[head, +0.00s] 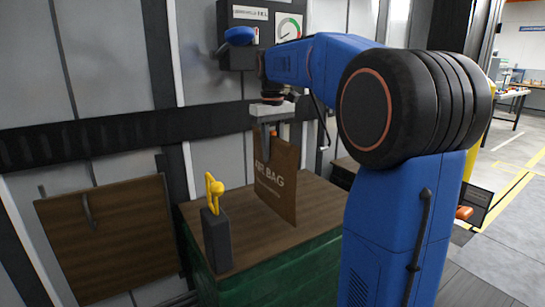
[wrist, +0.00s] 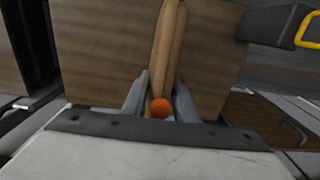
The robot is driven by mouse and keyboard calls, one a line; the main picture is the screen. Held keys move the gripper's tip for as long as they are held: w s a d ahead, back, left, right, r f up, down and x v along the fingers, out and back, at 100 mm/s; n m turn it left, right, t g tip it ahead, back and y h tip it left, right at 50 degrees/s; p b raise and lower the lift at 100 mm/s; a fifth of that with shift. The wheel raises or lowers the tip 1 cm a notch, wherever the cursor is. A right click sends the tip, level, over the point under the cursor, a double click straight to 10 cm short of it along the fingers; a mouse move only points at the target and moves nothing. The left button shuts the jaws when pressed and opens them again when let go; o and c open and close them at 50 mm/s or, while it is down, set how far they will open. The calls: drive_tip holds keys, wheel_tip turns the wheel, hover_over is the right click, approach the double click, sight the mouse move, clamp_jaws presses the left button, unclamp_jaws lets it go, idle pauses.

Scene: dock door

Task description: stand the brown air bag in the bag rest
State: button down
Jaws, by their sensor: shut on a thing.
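The brown air bag (head: 277,185) hangs upright from my gripper (head: 272,128) in the head view, above the wooden top of a green bench. Printed letters face the camera. In the wrist view my gripper (wrist: 160,100) is shut on the bag (wrist: 167,50), seen edge-on between the two grey fingers, with an orange cap near the fingertips. I cannot tell whether the bag's lower edge touches the bench. A brown board (head: 110,235) with dark upright bars stands at the left; it may be the bag rest, but I cannot tell.
On the bench top (head: 315,196) stands a dark block (head: 217,240) with a yellow handle (head: 214,188), left of the bag. Open floor lies at right.

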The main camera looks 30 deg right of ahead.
drive_tip(key=shift+f, duration=1)
drive_tip(key=c, duration=1.4)
unclamp_jaws()
drive_tip(key=shift+o, duration=0.3)
wheel_tip(320, 180, up, 13)
drive_tip(key=shift+f, duration=6.2)
